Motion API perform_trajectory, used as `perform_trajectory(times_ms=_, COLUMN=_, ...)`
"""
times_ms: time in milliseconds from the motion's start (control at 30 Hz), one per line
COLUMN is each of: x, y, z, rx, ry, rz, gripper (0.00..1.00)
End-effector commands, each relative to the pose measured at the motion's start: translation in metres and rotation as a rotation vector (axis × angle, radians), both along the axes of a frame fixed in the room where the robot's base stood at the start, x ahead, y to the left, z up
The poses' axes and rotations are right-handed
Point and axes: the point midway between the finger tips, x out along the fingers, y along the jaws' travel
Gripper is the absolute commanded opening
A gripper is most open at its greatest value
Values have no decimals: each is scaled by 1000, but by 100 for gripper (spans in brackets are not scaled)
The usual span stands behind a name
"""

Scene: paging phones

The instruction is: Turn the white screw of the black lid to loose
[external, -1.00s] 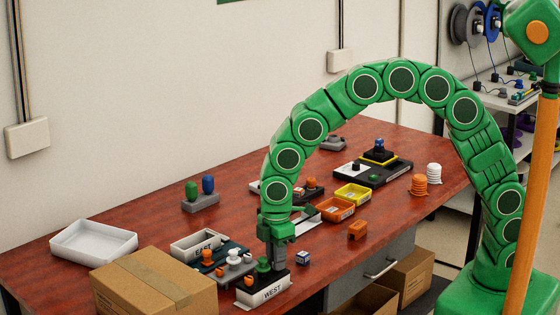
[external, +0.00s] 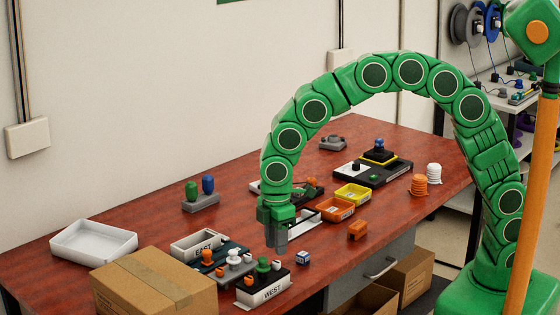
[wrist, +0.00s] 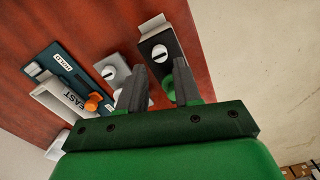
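The black lid (external: 284,273) sits on the white box marked WEST (external: 268,291), with a green knob (external: 263,265) on top. In the wrist view the black lid (wrist: 169,68) carries a round white slotted screw (wrist: 160,52) near its far end. The green knob (wrist: 170,84) is partly hidden by a finger. My gripper (external: 276,246) hangs above and behind the lid, clear of it. Its two grey fingers (wrist: 158,68) are apart with nothing held between them.
A grey block (wrist: 113,71) with another white slotted screw lies beside the lid. A white tray marked EAST (external: 197,243) and a cardboard box (external: 155,285) are left. A small blue-and-white cube (external: 303,258) and an orange block (external: 358,230) lie right, with bare table between.

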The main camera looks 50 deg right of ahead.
Motion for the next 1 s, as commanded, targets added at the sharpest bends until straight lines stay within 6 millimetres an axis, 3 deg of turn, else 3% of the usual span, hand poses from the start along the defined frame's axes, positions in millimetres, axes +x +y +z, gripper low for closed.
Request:
perform_trajectory(times_ms=233, x=1, y=1, z=29, rx=2, ry=-4, rz=0, gripper=33)
perform_trajectory(times_ms=767, x=1, y=-2, z=32, rx=1, ry=-1, rz=-5, gripper=33)
perform_trajectory(times_ms=867, x=-1, y=-12, z=37, rx=0, ry=2, rz=-26, gripper=33)
perform_trajectory(times_ms=1000, x=-7, y=-44, z=51, rx=-3, ry=10, rz=-96, gripper=33)
